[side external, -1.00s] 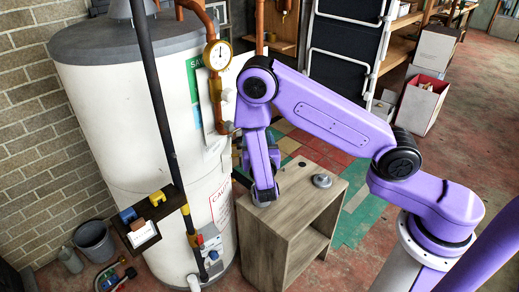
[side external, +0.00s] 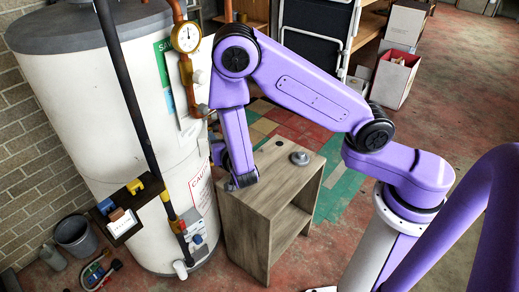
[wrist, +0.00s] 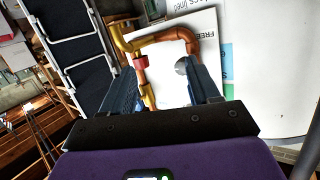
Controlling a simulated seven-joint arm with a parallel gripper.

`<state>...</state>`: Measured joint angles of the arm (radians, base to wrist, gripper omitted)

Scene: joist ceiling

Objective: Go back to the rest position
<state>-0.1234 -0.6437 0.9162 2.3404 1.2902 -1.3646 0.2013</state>
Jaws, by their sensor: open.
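My gripper (side external: 240,182) is at the end of my purple arm, at the left edge of the wooden cabinet's top in the side external view. In the wrist view my gripper (wrist: 165,88) has its two fingers well apart, with nothing held between them. Beyond the fingers are a copper pipe (wrist: 160,38) with a red fitting (wrist: 141,62) and a white sheet (wrist: 208,45) on the white tank. Whether the gripper touches the cabinet cannot be told.
The wooden cabinet (side external: 245,215) has a grey round piece (side external: 299,158) on top. The large white tank (side external: 95,110) stands at left, with a gauge (side external: 186,38) and a small shelf (side external: 135,215). A bucket (side external: 76,236) is on the floor. Open floor (side external: 430,95) lies at right.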

